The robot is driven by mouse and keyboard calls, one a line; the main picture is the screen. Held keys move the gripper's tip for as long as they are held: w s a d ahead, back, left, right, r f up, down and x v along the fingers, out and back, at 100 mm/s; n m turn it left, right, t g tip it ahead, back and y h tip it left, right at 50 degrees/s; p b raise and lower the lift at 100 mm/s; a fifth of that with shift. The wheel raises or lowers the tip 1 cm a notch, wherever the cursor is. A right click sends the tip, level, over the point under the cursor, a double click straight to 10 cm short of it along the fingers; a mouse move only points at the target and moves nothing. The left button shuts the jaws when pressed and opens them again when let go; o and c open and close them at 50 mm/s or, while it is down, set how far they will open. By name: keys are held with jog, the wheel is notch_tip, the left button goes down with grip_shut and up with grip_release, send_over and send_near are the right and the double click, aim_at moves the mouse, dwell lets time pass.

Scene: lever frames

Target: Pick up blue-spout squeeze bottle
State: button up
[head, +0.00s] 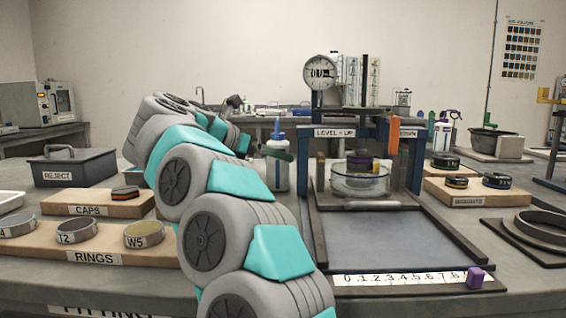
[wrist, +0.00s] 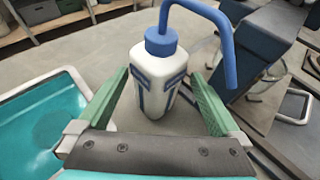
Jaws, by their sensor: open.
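The blue-spout squeeze bottle (head: 278,165) is white with a blue cap and stands upright on the bench, left of the LEVEL-UP frame, in the head view. In the wrist view the bottle (wrist: 158,75) has a bent blue spout and blue marks on its body. My gripper (wrist: 160,85) is open, with one green finger on each side of the bottle. The fingers look apart from it, with gaps on both sides. In the head view my arm covers part of the bench, and a green finger shows in front of the bottle.
The LEVEL-UP frame (head: 335,133) with a gauge and a glass dish (head: 359,182) stands right of the bottle. A REJECT bin (head: 73,168) and boards with caps and rings (head: 95,240) lie to the left. A teal-filled tray (wrist: 45,125) is left of my gripper.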

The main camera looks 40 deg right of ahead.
jog(key=shift+p+x, duration=0.5)
jog(key=shift+x, duration=2.55)
jog(key=shift+w+a+f, duration=0.1)
jog(key=shift+w+f, duration=0.05)
jog(key=shift+f, duration=0.05)
jog(key=shift+c, duration=0.4)
jog(key=c, duration=0.6)
